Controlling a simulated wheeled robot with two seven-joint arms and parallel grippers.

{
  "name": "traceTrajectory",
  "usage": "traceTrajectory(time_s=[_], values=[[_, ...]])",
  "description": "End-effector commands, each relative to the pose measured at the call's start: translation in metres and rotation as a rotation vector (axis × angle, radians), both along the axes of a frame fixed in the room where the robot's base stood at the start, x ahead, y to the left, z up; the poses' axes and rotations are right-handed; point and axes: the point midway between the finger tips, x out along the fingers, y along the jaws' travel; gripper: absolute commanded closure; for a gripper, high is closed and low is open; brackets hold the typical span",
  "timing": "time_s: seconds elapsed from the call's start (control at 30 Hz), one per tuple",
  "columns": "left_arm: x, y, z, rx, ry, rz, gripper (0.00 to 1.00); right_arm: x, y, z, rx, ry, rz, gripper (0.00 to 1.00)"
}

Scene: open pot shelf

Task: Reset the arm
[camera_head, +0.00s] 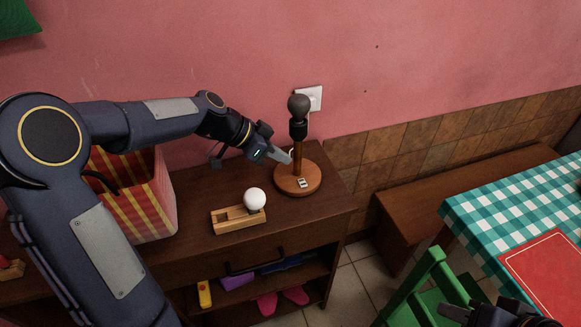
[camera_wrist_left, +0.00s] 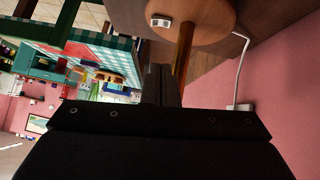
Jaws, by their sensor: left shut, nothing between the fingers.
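My left gripper (camera_head: 285,157) reaches in from the left over the dark wooden cabinet top. Its fingers are together and hold nothing. The fingertips are close beside the post of a lamp stand (camera_head: 297,150), which is upright with a round wooden base and a dark grey bulb. I cannot tell if they touch. In the left wrist view, the closed fingers (camera_wrist_left: 161,86) point towards the post (camera_wrist_left: 184,52), and the round base (camera_wrist_left: 215,22) with its small switch is above. My right gripper (camera_head: 458,313) shows only partly at the bottom right; its jaw state is unclear.
A white ball-like bulb (camera_head: 254,199) sits on a wooden holder (camera_head: 228,220) at the cabinet's front. A red-and-yellow striped box (camera_head: 155,205) stands behind my left arm. A wall socket (camera_head: 316,97) is behind the lamp. A checkered table (camera_head: 490,207) and green chair (camera_head: 428,270) are right.

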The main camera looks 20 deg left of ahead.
Motion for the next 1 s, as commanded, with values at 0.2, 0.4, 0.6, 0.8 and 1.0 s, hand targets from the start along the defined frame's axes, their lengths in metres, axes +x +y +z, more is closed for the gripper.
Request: traceTrajectory(time_s=[0.2,0.4,0.6,0.8,1.0], values=[[-0.012,0.026,0.029,0.001,-0.006,0.002,1.00,0.000,0.000,-0.003,0.000,0.000,0.000,0.64],[-0.017,0.034,0.039,0.000,-0.003,0.000,1.00,0.000,0.000,-0.004,0.000,0.000,0.000,0.64],[-0.031,0.033,0.049,0.008,0.021,0.033,1.00,0.000,0.000,0.000,0.000,0.000,0.000,0.64],[-0.114,0.032,0.077,0.039,0.164,0.265,1.00,0.000,0.000,0.013,0.000,0.000,0.000,0.64],[-0.212,0.032,0.074,0.008,0.305,0.605,1.00,0.000,0.000,0.026,0.000,0.000,0.000,0.64]])
